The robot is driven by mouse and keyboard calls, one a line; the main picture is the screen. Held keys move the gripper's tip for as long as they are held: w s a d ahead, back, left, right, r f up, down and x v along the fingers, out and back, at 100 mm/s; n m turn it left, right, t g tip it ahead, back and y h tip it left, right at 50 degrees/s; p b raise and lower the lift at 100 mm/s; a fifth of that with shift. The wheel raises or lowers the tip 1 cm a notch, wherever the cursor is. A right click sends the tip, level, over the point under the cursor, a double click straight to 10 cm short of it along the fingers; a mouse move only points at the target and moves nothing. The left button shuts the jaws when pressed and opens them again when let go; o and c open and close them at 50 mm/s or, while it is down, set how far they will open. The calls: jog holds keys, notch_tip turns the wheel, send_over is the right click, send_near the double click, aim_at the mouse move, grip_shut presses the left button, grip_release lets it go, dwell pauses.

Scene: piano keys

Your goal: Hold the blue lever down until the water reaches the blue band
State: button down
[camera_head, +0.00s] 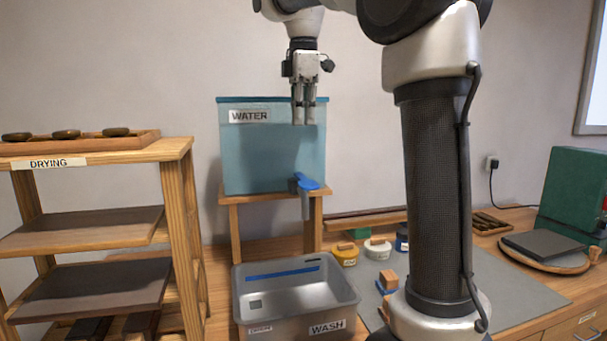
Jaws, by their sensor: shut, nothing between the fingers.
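The blue lever (308,183) sticks out at the lower front of the teal water tank (255,150), which stands on a small wooden stand. A grey spout hangs below the lever. Under it is the grey metal wash basin (297,322), with the blue band (283,273) along its inner back wall. The basin floor looks bare, and I see no stream from the spout. My gripper (304,122) points straight down in front of the tank's upper right part. Its fingers are shut and empty, well above the lever and not touching it.
A wooden drying rack (175,152) stands at left. My arm covers the right middle. A green box (570,190) stands at far right.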

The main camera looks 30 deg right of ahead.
aim_at(304, 185)
notch_tip(304, 185, down, 14)
dwell(0.6)
jog(key=shift+s+f, duration=0.2)
jog(key=shift+f, duration=0.5)
jog(key=shift+s+f, duration=0.15)
jog(key=shift+f, duration=0.5)
jog(key=shift+s+a+f, duration=0.1)
dwell(0.8)
dwell(4.5)
